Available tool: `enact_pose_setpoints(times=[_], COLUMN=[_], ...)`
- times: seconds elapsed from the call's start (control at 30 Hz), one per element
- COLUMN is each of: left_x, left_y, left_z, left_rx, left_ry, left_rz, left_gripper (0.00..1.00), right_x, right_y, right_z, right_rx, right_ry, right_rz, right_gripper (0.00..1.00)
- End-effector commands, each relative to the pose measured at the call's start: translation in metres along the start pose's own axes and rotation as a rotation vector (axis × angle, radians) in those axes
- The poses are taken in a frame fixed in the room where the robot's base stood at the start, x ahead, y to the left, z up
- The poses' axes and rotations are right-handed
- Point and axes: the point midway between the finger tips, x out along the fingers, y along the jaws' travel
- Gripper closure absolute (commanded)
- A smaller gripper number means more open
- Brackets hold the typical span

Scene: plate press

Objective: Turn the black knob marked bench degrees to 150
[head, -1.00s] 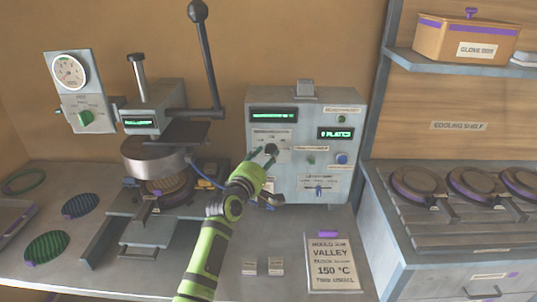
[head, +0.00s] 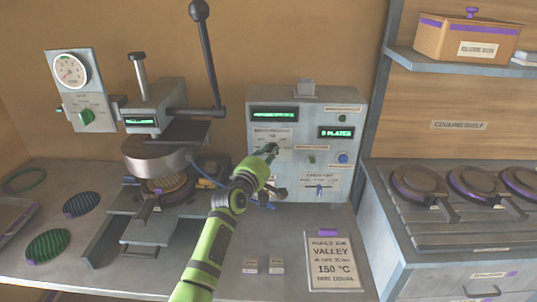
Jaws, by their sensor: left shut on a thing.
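The grey control box (head: 294,188) stands at the back centre of the bench with a dial panel on its left half. My left gripper (head: 270,152) reaches up to this panel and is shut on the black knob, which the fingers and wrist mostly hide. The knob's pointer and the panel's fine marks cannot be read. A green-lit display (head: 274,115) sits above the panel, too small to read. A card (head: 331,262) on the bench in front reads VALLEY and 150 °C. My right gripper is not in view.
A press (head: 155,160) with a long upright lever and a gauge panel (head: 70,72) stands left of the box. Green and dark ribbed plates (head: 47,245) lie at far left.

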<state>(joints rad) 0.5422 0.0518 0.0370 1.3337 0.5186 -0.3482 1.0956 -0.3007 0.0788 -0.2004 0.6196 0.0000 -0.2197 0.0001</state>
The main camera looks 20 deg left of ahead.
Motion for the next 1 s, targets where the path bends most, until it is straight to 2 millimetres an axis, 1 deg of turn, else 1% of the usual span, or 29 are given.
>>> enact_pose_setpoints(times=[0.17, 0.37, 0.7, 1.0], left_x=[0.0, 0.001, 0.001, 0.002], left_y=[0.004, 0.008, 0.01, 0.008], left_z=[0.002, 0.003, 0.006, 0.009], left_rx=[0.046, 0.162, 0.452, 0.714], left_ry=[-0.002, -0.003, -0.005, -0.006], left_rz=[-0.021, -0.07, -0.191, -0.299], left_gripper=[1.0, 1.0, 1.0, 1.0], right_x=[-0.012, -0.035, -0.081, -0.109], right_y=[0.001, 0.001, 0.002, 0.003], right_z=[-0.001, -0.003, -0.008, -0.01], right_rx=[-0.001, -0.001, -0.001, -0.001], right_ry=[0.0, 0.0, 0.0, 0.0], right_rz=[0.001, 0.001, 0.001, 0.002], right_gripper=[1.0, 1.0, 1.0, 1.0])
